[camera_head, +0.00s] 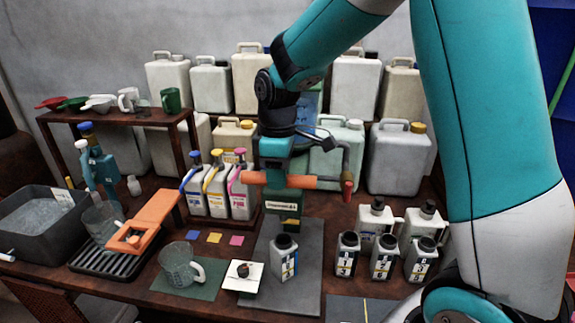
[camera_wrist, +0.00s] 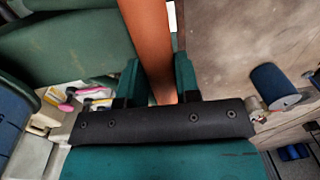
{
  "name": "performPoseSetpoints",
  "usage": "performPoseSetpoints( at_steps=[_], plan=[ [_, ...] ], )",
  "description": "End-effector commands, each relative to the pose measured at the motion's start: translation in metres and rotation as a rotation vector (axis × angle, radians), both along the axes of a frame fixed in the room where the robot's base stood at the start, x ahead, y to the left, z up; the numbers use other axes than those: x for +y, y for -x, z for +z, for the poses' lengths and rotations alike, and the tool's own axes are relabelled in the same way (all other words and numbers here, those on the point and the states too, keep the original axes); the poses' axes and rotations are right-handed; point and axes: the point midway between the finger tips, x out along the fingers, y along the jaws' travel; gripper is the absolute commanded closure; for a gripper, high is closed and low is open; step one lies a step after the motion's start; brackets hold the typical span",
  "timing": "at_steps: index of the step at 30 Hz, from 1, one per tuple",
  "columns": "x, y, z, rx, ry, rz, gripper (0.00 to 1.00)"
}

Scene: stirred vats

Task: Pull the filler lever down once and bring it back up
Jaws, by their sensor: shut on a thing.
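The filler stands behind the middle of the bench, with a dark green body (camera_head: 289,208); much of it is hidden behind my wrist. Its orange lever (camera_head: 262,178) lies about level across the front in the head view. In the wrist view the orange bar (camera_wrist: 150,38) runs between the two green fingers. My gripper (camera_head: 286,168) is shut on this lever. A grey-white bottle (camera_head: 284,262) with a dark cap stands upright on the dark mat (camera_head: 258,290) in front of the filler.
Three small capped bottles (camera_head: 382,258) stand to the right of the mat. Jugs with blue, yellow and pink tops (camera_head: 216,190) stand to the left. Large canisters (camera_head: 400,160) line the back.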

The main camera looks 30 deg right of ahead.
Motion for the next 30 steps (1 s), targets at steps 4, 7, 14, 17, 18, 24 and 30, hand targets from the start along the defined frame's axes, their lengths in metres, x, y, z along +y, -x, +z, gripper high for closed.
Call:
performPoseSetpoints(
  at_steps=[4,7,14,17,18,24,30],
  plan=[
    [-0.012,-0.013,0.033,0.103,-0.086,-0.005,1.0],
    [-0.019,-0.022,0.042,0.166,-0.142,-0.004,1.0],
    [-0.033,-0.037,0.054,0.226,-0.195,-0.002,1.0],
    [-0.039,-0.043,0.057,0.222,-0.194,-0.002,1.0],
    [-0.042,-0.044,0.058,0.222,-0.194,-0.002,1.0],
    [-0.048,-0.05,0.06,0.22,-0.194,-0.003,1.0],
    [-0.051,-0.052,0.06,0.219,-0.194,-0.004,1.0]
  ],
)
